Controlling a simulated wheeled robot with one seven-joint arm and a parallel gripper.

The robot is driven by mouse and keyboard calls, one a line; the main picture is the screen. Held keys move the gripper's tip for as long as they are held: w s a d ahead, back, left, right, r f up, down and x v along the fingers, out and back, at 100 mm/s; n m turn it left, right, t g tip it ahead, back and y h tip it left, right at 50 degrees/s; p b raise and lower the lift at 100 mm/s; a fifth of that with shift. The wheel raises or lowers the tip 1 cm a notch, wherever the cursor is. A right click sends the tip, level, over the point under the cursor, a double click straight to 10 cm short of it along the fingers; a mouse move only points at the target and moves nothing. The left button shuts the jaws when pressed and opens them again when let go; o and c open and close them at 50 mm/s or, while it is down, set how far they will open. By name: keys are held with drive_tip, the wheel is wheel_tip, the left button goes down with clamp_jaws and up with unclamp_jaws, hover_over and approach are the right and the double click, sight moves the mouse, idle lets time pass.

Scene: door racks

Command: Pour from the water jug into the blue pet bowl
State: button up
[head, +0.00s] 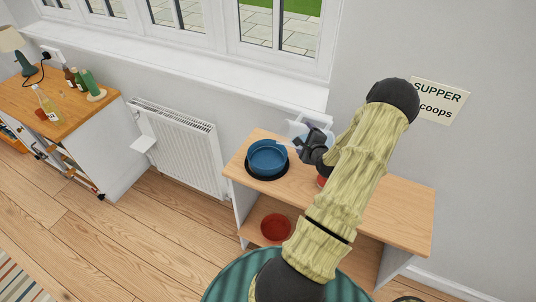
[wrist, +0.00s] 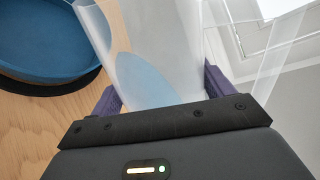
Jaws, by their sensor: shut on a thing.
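The blue pet bowl (head: 267,158) sits on a dark round mat at the left end of the wooden shelf unit's top. In the wrist view the bowl (wrist: 50,40) is at the upper left. My gripper (head: 312,150) is to the right of the bowl, above the unit top. It is shut on the clear water jug (head: 297,129). In the wrist view the see-through jug (wrist: 158,50) stands between the purple fingers, with pale blue water showing inside. My arm and gripper hide part of the jug in the head view.
A red bowl (head: 276,227) sits on the lower shelf, and another red thing (head: 321,181) shows partly behind my arm on the top (head: 400,213). A white radiator (head: 178,145) is left of the unit. A window sill (head: 190,65) runs behind.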

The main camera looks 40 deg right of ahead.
drive_tip(key=shift+w+a+f, duration=0.1)
drive_tip(key=shift+w+a, duration=0.1)
drive_tip(key=shift+w, duration=0.05)
drive_tip(key=shift+s+d+f+b, duration=0.1)
drive_tip(key=shift+s+b, duration=0.1)
drive_tip(key=shift+b, duration=0.2)
drive_tip(key=shift+w+f+n, duration=0.15)
drive_tip(key=shift+w+n, duration=0.1)
drive_tip(key=shift+n, duration=0.05)
drive_tip(key=shift+s, duration=0.2)
drive_tip(key=shift+w, duration=0.15)
drive_tip(key=shift+f+b, duration=0.25)
drive_tip(key=shift+b, duration=0.2)
idle(0.4)
